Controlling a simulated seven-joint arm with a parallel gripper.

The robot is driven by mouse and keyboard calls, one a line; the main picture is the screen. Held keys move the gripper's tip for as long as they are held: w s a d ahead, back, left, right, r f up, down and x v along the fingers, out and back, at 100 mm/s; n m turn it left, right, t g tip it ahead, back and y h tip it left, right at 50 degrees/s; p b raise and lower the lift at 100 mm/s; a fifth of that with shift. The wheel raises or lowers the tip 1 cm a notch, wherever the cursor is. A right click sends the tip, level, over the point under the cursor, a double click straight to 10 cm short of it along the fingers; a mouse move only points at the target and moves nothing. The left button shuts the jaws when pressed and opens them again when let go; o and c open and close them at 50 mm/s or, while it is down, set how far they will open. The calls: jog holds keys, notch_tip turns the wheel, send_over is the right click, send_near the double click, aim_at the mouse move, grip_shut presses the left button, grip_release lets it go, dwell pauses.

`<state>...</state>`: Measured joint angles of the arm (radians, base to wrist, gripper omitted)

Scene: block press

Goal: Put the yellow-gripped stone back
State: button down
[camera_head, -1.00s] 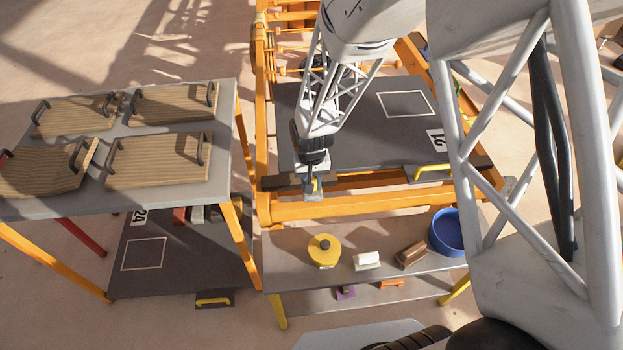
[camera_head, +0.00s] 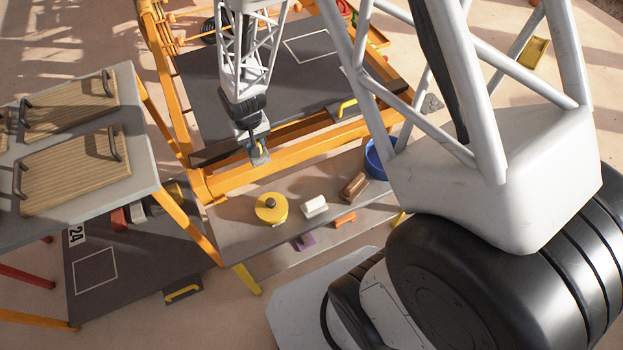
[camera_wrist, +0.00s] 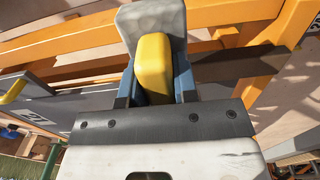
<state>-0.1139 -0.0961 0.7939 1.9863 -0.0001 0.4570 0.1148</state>
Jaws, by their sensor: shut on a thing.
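My gripper (camera_head: 258,147) is shut on the yellow grip of a grey stone. In the wrist view the yellow grip (camera_wrist: 153,68) sits between the blue fingers (camera_wrist: 154,88), with the pale grey stone (camera_wrist: 150,18) beyond it. In the head view the stone (camera_head: 260,160) is small and partly hidden by the gripper. It appears over the front beam of the orange frame (camera_head: 290,155). I cannot tell whether it touches the beam.
A grey shelf (camera_head: 240,228) in front holds a yellow round block (camera_head: 271,209), a white block (camera_head: 314,206), a brown block (camera_head: 354,187) and a blue bowl (camera_head: 378,160). A table with wooden boards (camera_head: 75,168) stands left. A dark panel (camera_head: 205,100) lies behind the beam.

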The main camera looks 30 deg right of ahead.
jog(key=s+d+f, duration=0.2)
jog(key=s+d, duration=0.1)
jog(key=d, duration=0.4)
jog(key=s+d+f, duration=0.3)
jog(key=s+d, duration=0.1)
jog(key=d, duration=0.4)
jog(key=shift+s+d+f, duration=0.15)
jog(key=shift+s+f, duration=0.1)
jog(key=shift+f, duration=3.1)
jog(key=shift+f, duration=1.9)
jog(key=shift+f, duration=0.1)
jog(key=c, duration=0.9)
grip_release()
